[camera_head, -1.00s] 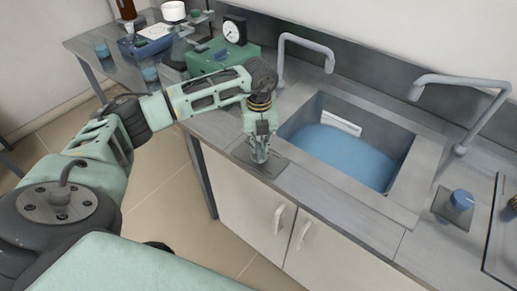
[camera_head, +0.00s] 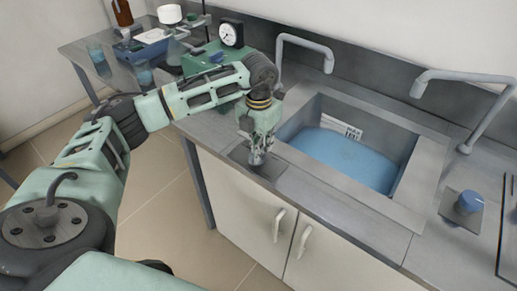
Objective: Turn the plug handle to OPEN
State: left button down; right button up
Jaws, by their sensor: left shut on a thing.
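My left gripper (camera_head: 257,155) points down at the counter's front edge, left of the sink. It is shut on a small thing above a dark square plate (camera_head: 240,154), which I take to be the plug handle. The fingers hide the handle, so I cannot read its position. The sink (camera_head: 427,165) holds blue water (camera_head: 345,160). My right gripper is not in view.
Two grey taps (camera_head: 303,42) (camera_head: 455,80) arch over the sink area. A blue knob (camera_head: 468,202) stands on a plate at right. A green box (camera_head: 205,58) with a round dial (camera_head: 231,33) is behind my arm. Cabinet doors with white handles (camera_head: 278,225) are below.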

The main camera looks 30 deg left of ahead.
pick_arm(q)
jog(key=shift+m, duration=0.4)
jog(key=c, duration=1.8)
grip_release()
notch_tip(320, 180, up, 12)
